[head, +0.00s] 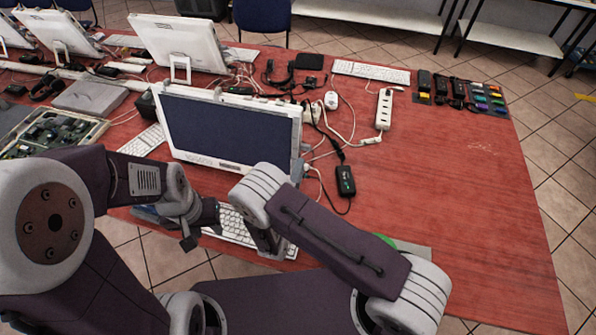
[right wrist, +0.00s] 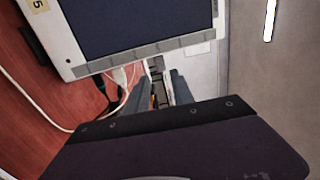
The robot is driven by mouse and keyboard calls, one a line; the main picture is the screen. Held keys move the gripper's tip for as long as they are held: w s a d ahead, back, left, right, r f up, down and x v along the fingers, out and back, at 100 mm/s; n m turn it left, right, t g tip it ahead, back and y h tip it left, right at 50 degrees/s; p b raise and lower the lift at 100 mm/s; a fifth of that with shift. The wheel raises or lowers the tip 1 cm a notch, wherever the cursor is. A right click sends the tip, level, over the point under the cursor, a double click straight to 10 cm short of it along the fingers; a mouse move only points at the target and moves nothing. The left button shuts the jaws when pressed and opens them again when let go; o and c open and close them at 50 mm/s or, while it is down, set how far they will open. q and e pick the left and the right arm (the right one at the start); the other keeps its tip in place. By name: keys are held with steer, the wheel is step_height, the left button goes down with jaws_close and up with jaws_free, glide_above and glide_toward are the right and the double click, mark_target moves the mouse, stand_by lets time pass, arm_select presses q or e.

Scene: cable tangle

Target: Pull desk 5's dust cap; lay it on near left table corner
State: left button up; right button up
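Desk 5's screen (head: 230,128) stands at the table's near left; its lower edge and a yellow "5" label (right wrist: 39,4) show in the right wrist view. Cables (right wrist: 122,78) run beside its edge there. My right gripper (right wrist: 161,92) is below that edge, its two grey fingers apart. A small orange-yellow bit shows between them; I cannot tell what it is. In the head view my right gripper (head: 268,240) is over the keyboard (head: 236,228). My left gripper (head: 197,230) is left of it, fingers unclear. I cannot make out the dust cap. My left arm hides much of the near left corner.
The red table (head: 460,200) is clear at the right. A black box (head: 345,181) with a cable, a white power strip (head: 384,109) and a far keyboard (head: 371,72) lie on it. A grey mat (head: 418,252) is partly hidden by my right arm. An open case (head: 55,130) is at left.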

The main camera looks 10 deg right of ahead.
mark_target(306, 150)
steer(key=b+x, duration=0.1)
steer(key=x, duration=0.6)
steer(key=shift+w+d, duration=0.1)
steer(key=shift+w, duration=0.1)
jaws_close()
